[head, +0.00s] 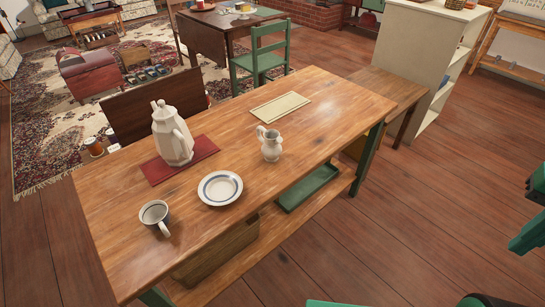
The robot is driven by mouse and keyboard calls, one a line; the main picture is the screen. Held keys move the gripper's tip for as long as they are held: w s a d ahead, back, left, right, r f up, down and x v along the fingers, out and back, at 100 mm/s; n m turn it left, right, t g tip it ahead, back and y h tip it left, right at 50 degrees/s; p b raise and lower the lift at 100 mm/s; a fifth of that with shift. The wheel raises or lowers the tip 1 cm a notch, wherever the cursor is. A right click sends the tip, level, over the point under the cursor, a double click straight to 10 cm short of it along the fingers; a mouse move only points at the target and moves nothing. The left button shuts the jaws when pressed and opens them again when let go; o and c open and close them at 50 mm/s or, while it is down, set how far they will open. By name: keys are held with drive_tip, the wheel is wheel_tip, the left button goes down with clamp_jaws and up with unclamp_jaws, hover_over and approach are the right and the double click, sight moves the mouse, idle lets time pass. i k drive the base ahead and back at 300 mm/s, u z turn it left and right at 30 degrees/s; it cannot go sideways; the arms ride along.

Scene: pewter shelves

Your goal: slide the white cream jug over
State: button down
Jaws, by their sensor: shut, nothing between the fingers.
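The white cream jug (271,144) stands upright on the wooden table (240,120), right of its middle and near the long front edge. My gripper's fingers are not seen; only green and dark parts of my arm or body show at the right and bottom edges, well away from the jug.
A tall white pot (172,135) stands on a red mat (196,163). A mug (155,215) stands near the table's left front. The tabletop right of the jug is clear. A green tray (307,187) sits on the lower shelf. A pale bookcase (425,60) stands beyond the right end.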

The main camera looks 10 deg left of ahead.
sight(271, 148)
drive_tip(key=i, duration=1)
